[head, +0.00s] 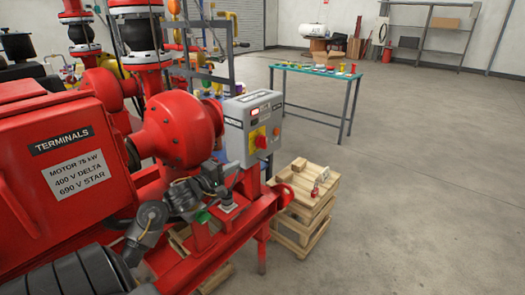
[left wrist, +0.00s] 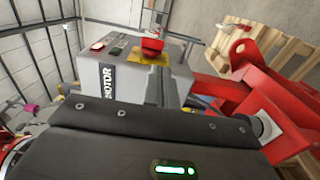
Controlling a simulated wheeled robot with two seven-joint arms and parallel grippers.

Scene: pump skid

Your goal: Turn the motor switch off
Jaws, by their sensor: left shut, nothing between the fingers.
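The motor switch is a red rotary knob (head: 261,141) on a yellow plate, on the front of a grey control box (head: 235,118). A small red lamp or button sits above it. In the left wrist view the red knob (left wrist: 152,45) stands out from the box (left wrist: 130,85), which carries a MOTOR label. My left gripper (head: 233,183) is below and left of the box in the head view, shut and empty, apart from the knob. Its dark body fills the bottom of the left wrist view, and its fingertips are hidden there. My right gripper is not in view.
The red motor and pump (head: 180,130) stand left of the box, with a red skid frame (head: 240,215) below. A wooden pallet stack (head: 305,205) holding small items stands to the right. A green table (head: 315,70) is behind. The floor at right is clear.

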